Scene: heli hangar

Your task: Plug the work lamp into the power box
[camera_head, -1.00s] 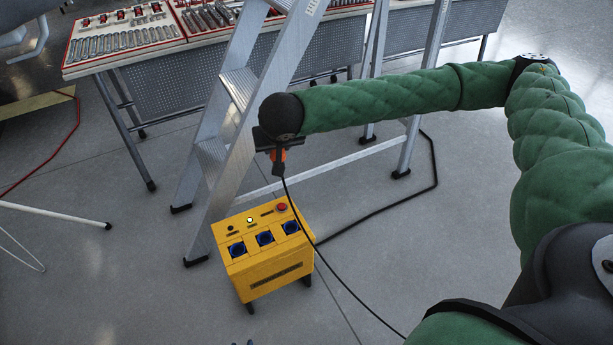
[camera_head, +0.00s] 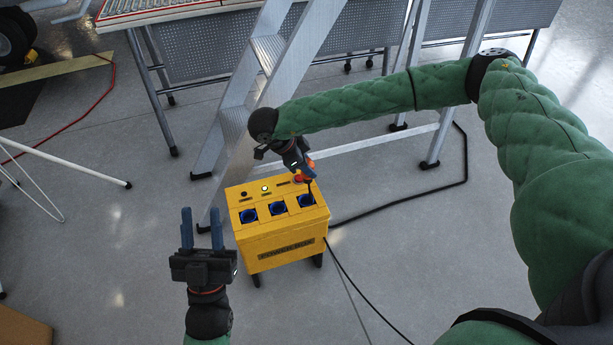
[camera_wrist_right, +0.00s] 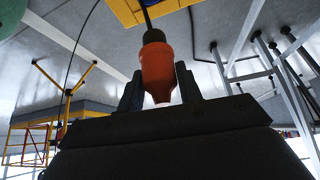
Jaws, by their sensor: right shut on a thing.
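The yellow power box (camera_head: 280,247) stands on the floor with three blue sockets in its top. My right gripper (camera_head: 308,170) is shut on an orange plug (camera_wrist_right: 157,72), just above the right-hand socket (camera_head: 306,201). In the right wrist view, the plug's dark end and black cord point away from the gripper, with part of the yellow box behind. Whether the plug touches the socket cannot be told. A black cable (camera_head: 360,290) runs from behind the box toward the lower right. My left gripper (camera_head: 202,229) is open and empty, left of the box.
An aluminium stepladder (camera_head: 240,110) stands close behind the box, with a workbench (camera_head: 200,62) behind it. White stand legs (camera_head: 70,170) and a red cable (camera_head: 90,118) are at the left. A yellow stand (camera_wrist_right: 67,92) shows in the right wrist view. Floor in front is clear.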

